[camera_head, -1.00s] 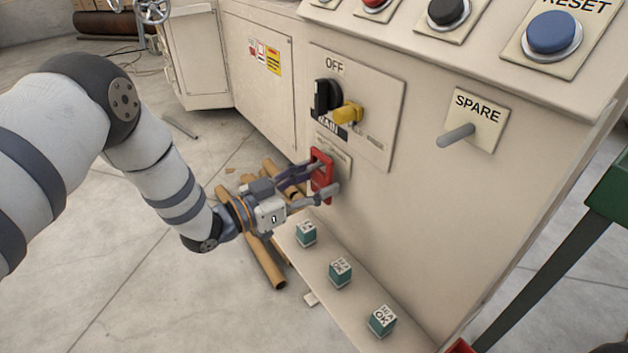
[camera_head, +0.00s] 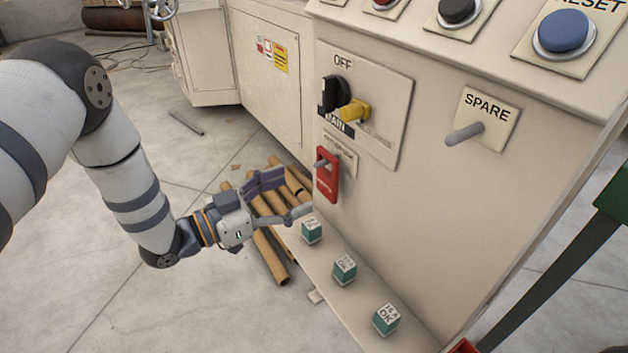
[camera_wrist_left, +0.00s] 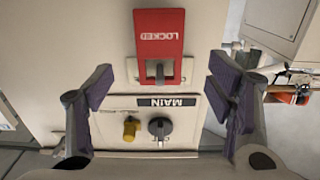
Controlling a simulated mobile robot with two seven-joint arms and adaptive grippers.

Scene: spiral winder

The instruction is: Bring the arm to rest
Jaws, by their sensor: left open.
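My left gripper (camera_head: 283,196) is open and empty in the head view, to the left of the machine's front panel and apart from it. Its two purple-padded fingers also show wide apart in the left wrist view (camera_wrist_left: 160,100). A red tag (camera_head: 327,176) hangs on a small grey peg on the panel; in the left wrist view the tag (camera_wrist_left: 160,33) reads LOCKED and appears upside down. Above it are the black main switch (camera_head: 331,94), beside the word OFF, and a yellow part (camera_head: 352,111). My right gripper is not in view.
A ledge (camera_head: 362,298) with several teal blocks runs along the machine's foot. Cardboard tubes (camera_head: 268,252) lie on the floor behind my left gripper. A SPARE lever (camera_head: 464,134) juts from the panel. A green frame (camera_head: 612,205) stands at right.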

